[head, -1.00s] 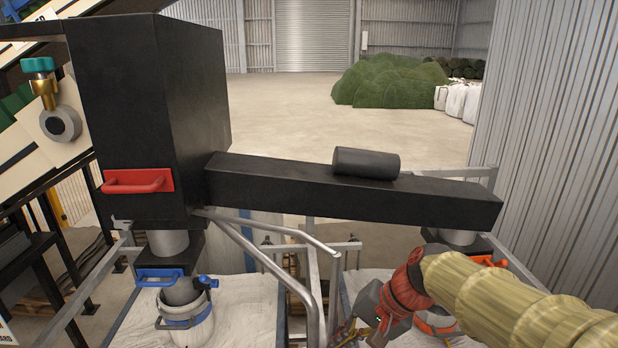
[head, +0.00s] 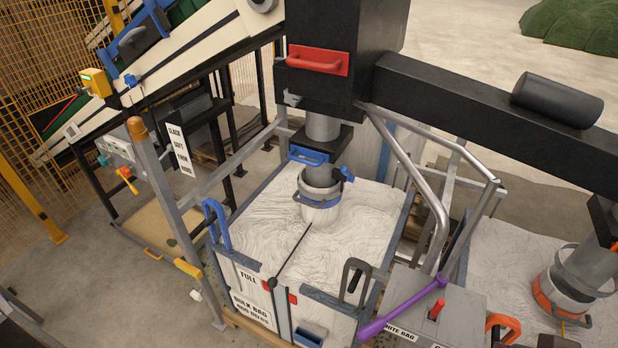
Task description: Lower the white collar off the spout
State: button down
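A white collar (head: 321,210) sits around the lower end of the left grey spout (head: 322,176), above the left bulk bag (head: 345,245). A grey ring and a blue band (head: 320,197) circle it, with a blue catch (head: 347,174) at the right. A blue handle (head: 309,156) is on the black block above. A second pale collar (head: 566,296) with an orange band is at the right spout, partly cut off by the frame edge. Which collar is meant by the task is not marked. My gripper is not in view.
A black housing (head: 340,60) with a red handle (head: 318,62) stands above the left spout, and a black duct (head: 470,100) runs right. Grey rails (head: 425,210), a purple bar (head: 402,308) and a grey control box (head: 450,310) stand in front.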

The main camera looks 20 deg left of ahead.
aim_at(318, 190)
jog(key=u, duration=1.15)
